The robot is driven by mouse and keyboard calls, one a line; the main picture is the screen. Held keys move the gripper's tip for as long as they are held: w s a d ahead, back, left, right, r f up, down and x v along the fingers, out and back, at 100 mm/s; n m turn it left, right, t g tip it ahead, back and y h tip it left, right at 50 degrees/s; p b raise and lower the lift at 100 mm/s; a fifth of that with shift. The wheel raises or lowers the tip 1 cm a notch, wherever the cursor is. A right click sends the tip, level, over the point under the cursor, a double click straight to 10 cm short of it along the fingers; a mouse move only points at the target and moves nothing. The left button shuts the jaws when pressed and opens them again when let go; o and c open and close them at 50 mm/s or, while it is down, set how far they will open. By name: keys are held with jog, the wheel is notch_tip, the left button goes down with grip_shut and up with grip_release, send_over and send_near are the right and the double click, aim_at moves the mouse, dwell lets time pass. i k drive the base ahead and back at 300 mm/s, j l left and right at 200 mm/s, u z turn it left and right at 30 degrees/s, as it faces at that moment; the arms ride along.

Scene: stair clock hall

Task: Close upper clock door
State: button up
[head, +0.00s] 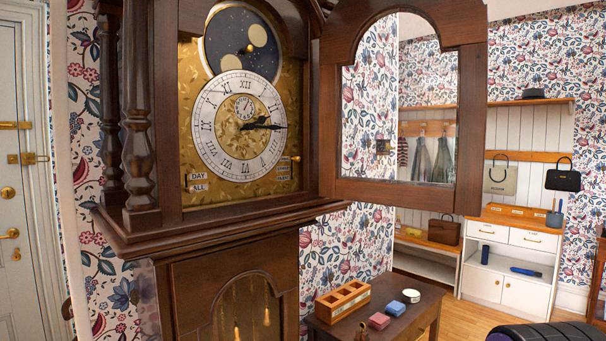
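The tall dark-wood clock (200,232) stands at left centre, close to the camera. Its upper door (471,120) is a dark wooden frame with an arched top and a clear pane. The door stands wide open, swung out to the right of the hood, with its near-clock edge beside the hood's right side. The white dial (238,128) and the moon disc above it are uncovered. My gripper is not in view.
A low dark table (400,318) with a wooden box (342,301) and small blocks stands below the door. A white cabinet (508,268) and a shelf with bags are behind. A white house door (18,180) is at far left. A black ribbed shape (545,333) fills the bottom right corner.

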aim_at(461, 25)
jog(key=i+u, duration=0.25)
jog(key=u, duration=0.75)
jog(key=l+u, duration=0.3)
jog(key=u, duration=0.15)
jog(key=l+u, duration=0.45)
jog(key=k+l+u, duration=0.1)
jog(key=l+u, duration=0.15)
jog(key=k+l+u, duration=0.25)
jog(key=l, duration=0.2)
jog(key=k+l, duration=0.15)
jog(key=l, duration=0.2)
jog(key=k+l, duration=0.1)
jog(key=l, duration=0.25)
jog(key=k+l+u, duration=0.1)
jog(key=l, duration=0.25)
jog(key=k+l, duration=0.2)
jog(key=l, duration=0.15)
jog(key=k, duration=0.4)
